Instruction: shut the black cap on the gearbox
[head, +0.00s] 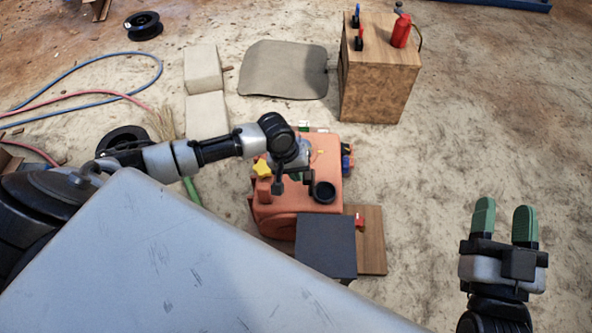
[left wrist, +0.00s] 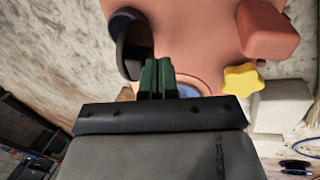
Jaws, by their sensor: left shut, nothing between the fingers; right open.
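The orange gearbox (head: 272,218) stands on the ground in the middle of the head view. Its black cap (head: 323,192) shows as a dark round piece on the top, at the right. In the left wrist view the cap (left wrist: 128,42) looks like a dark curved cup standing tilted, just left of my left gripper's fingers. My left gripper (left wrist: 157,62) is shut and empty, its green fingertips close beside the cap; I cannot tell if they touch. A blue-grey round part (left wrist: 188,90) is partly hidden behind the fingers. My right gripper (head: 504,222) is open and empty, away to the right.
A yellow star-shaped knob (head: 262,168) sits on the gearbox left of the cap, near my left arm. A dark box (head: 326,246) and a wooden board (head: 371,240) are in front. A wooden cabinet (head: 378,85) with a red bottle (head: 401,30) stands behind. Ground at right is clear.

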